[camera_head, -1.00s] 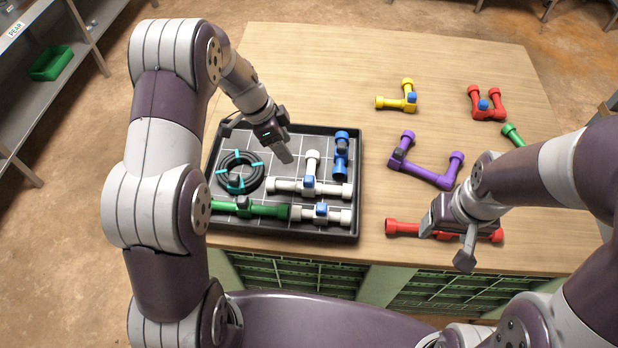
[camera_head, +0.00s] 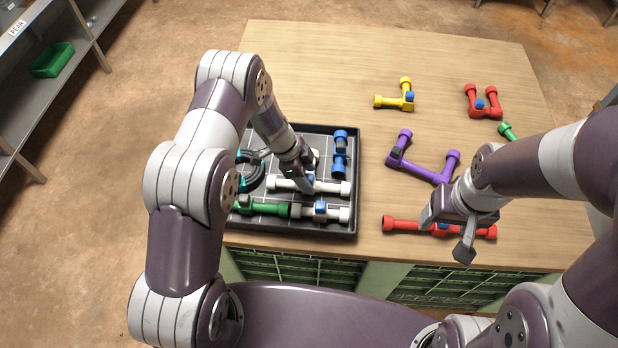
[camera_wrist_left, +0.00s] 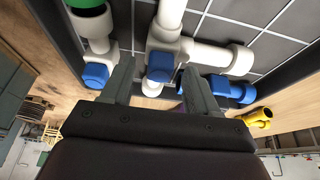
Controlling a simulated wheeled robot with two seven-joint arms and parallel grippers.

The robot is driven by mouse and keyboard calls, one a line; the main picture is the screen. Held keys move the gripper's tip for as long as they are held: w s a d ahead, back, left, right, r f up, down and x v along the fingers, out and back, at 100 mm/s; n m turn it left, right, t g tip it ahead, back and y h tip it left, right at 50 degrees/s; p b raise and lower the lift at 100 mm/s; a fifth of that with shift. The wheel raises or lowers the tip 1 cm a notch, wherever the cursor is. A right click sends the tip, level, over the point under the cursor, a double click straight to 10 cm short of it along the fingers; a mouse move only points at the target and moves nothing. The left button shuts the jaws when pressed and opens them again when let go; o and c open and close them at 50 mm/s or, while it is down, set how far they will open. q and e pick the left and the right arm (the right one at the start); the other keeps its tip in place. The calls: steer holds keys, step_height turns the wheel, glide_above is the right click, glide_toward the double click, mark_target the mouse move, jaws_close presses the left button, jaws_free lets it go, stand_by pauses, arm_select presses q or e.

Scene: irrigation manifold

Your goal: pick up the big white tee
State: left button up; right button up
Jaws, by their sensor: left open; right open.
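The big white tee (camera_head: 335,188) lies in the black tray, its long bar running left to right, with a blue block at its junction. My left gripper (camera_head: 305,184) is over the junction and hides part of the tee's branch. In the left wrist view the tee (camera_wrist_left: 217,54) shows beyond the open fingers (camera_wrist_left: 158,78), its blue block between them. I cannot tell whether the fingers touch it. My right gripper (camera_head: 447,232) is open and empty near a red pipe piece (camera_head: 400,224) at the table's front.
Purple (camera_head: 425,173), yellow (camera_head: 390,101) and red (camera_head: 487,112) pieces lie to the right. The back left tabletop is clear.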

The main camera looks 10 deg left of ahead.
arm_select(q)
jaws_close()
